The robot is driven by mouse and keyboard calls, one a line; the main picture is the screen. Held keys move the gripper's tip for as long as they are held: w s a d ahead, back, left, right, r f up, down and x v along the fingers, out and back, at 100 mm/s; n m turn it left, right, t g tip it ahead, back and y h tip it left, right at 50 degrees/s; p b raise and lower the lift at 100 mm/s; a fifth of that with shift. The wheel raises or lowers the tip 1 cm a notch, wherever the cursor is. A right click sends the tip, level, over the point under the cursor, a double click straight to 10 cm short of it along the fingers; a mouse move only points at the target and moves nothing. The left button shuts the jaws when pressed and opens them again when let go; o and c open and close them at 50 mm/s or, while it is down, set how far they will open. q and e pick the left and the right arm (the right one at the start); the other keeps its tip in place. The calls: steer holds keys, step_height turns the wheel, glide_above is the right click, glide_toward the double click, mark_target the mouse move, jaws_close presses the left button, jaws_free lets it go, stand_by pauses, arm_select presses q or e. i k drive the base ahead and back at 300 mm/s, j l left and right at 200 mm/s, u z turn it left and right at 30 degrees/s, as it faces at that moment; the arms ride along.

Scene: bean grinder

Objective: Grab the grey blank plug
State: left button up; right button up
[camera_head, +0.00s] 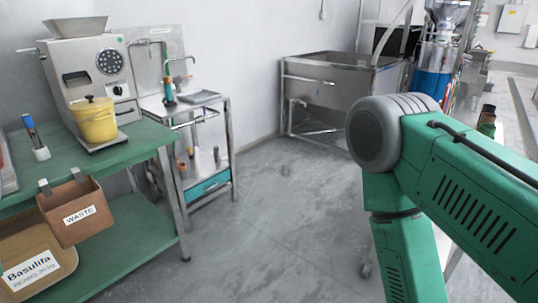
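I cannot make out a grey blank plug anywhere in this view. A green arm link with a grey rounded joint, mine, fills the right side and hides part of the floor and of the bench behind it. Neither of my grippers shows in the view. A bean grinder (88,62) stands on the green table (150,138) at the left, with a yellow pot (95,122) in front of it.
A brown waste bin (72,228) hangs on the table's front edge, above a beans box (35,262). A steel sink stand (230,140) is beside the table. A large steel basin (330,85) stands at the back. The middle floor (275,220) is clear.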

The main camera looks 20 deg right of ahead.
mark_target(216, 151)
steer(key=i+l, duration=0.2)
steer(key=i, duration=0.3)
steer(key=i+l, duration=0.2)
steer(key=i, duration=0.3)
steer(key=i+l, duration=0.2)
steer(key=i, duration=0.3)
steer(key=i+l, duration=0.2)
steer(key=i, duration=0.3)
steer(key=i+l, duration=0.2)
steer(key=i, duration=0.3)
steer(key=i+l, duration=0.2)
steer(key=i, duration=0.3)
steer(key=i+l, duration=0.2)
steer(key=i, duration=0.3)
